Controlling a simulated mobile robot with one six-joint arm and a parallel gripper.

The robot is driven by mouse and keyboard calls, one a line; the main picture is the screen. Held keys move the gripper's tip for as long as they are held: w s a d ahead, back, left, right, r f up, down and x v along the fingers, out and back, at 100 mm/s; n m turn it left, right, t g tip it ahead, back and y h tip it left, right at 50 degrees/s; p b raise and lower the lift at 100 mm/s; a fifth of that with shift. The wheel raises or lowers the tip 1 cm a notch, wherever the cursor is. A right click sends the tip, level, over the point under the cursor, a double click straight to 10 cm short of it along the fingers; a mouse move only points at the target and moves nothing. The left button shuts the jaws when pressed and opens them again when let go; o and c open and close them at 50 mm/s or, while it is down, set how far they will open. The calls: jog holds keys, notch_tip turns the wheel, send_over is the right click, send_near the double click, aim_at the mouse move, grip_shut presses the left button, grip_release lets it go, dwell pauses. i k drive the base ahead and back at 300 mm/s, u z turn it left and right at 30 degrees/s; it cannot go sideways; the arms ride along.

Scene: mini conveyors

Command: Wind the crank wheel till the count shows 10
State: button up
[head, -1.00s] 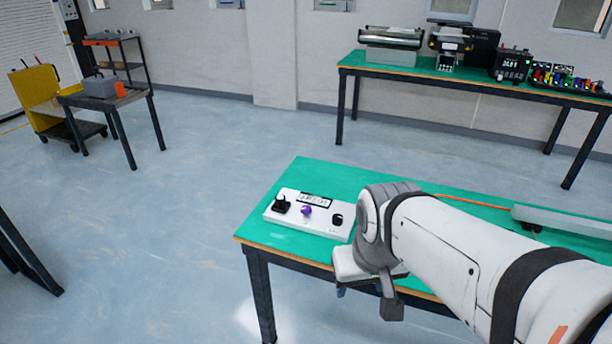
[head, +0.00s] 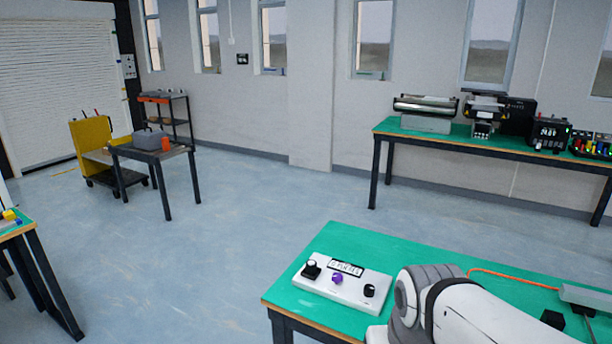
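I cannot make out a crank wheel for certain. A white control panel (head: 343,282) lies on the near green-topped table, with a black knob at each end, a purple knob (head: 337,278) between them and a small marked plate (head: 345,268) too small to read. On the far bench a black box (head: 547,134) has a lit display, its digits unclear. My arm enters at the lower right, just right of the white panel. My gripper is below the picture's edge, out of sight.
The near green table (head: 390,240) carries an orange cable (head: 512,278) and a grey rail (head: 590,298) at right. A far green bench (head: 455,138) holds several machines. A small table (head: 160,155) and a yellow cart (head: 90,140) stand at left. The floor between is open.

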aim_at(369, 289)
jog(key=k, duration=0.6)
jog(key=u, duration=0.15)
jog(key=i, duration=1.6)
jog(key=z, duration=0.55)
